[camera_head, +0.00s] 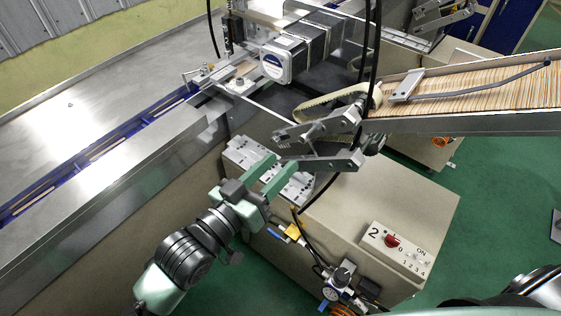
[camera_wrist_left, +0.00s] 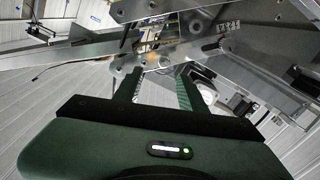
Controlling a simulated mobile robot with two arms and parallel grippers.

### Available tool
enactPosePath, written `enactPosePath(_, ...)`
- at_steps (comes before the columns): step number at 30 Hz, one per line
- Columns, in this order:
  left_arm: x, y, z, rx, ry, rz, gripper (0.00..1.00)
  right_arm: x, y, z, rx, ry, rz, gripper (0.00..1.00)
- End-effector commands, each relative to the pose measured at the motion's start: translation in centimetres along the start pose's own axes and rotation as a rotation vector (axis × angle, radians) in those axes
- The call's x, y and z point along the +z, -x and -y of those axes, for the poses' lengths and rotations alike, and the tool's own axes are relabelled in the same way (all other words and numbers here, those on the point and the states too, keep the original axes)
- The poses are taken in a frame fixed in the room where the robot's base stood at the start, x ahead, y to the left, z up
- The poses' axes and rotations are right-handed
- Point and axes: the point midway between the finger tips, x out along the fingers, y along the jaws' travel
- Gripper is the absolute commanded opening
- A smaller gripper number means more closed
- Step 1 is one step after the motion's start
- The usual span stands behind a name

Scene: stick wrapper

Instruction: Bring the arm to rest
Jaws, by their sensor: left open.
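My left gripper (camera_head: 270,172) has green fingers and is open and empty. In the head view it is just in front of the metal feed mechanism (camera_head: 322,155) of the stick wrapper, over a slotted metal plate (camera_head: 240,153). In the left wrist view the two fingers (camera_wrist_left: 161,92) stand apart, with the machine's metal plates (camera_wrist_left: 190,52) close beyond them. I cannot tell whether the fingers touch the machine. Part of an arm (camera_head: 540,290) shows at the lower right of the head view, but the right gripper is not in view.
A chute full of sticks (camera_head: 480,85) slopes in from the right. A control box with a red switch (camera_head: 395,245) sits on the beige cabinet (camera_head: 420,205). A blue conveyor channel (camera_head: 100,148) runs along the left. Black cables hang near the mechanism. Green floor is open at the right.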

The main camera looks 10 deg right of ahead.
Motion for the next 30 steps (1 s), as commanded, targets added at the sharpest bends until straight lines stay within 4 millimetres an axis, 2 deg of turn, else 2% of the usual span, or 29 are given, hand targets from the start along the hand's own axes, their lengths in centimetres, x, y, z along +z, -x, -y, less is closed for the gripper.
enactPosePath(11, 0.0, -0.1, 0.1, -0.002, 0.0, 0.001, 0.41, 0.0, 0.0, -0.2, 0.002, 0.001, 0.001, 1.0)
enactPosePath(14, 1.0, -0.2, 1.2, -0.026, 0.0, 0.014, 0.41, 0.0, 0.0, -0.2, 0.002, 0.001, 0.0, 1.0)
enactPosePath(16, 2.7, -0.3, 3.2, -0.07, -0.001, 0.04, 0.41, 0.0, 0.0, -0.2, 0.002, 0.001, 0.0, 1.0)
enactPosePath(20, 8.4, 0.0, 9.3, -0.202, -0.007, 0.126, 0.41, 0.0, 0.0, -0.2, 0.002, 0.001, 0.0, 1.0)
enactPosePath(21, 10.7, 0.6, 11.4, -0.248, -0.006, 0.161, 0.41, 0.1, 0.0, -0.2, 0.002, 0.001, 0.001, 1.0)
enactPosePath(23, 14.2, 1.6, 14.4, -0.316, -0.008, 0.217, 0.41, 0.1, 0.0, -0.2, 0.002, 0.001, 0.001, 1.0)
enactPosePath(27, 22.5, 5.6, 19.9, -0.454, 0.0, 0.356, 0.41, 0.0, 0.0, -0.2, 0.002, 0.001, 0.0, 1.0)
enactPosePath(30, 28.6, 9.5, 22.7, -0.539, 0.012, 0.464, 0.41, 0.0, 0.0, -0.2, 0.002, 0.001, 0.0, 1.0)
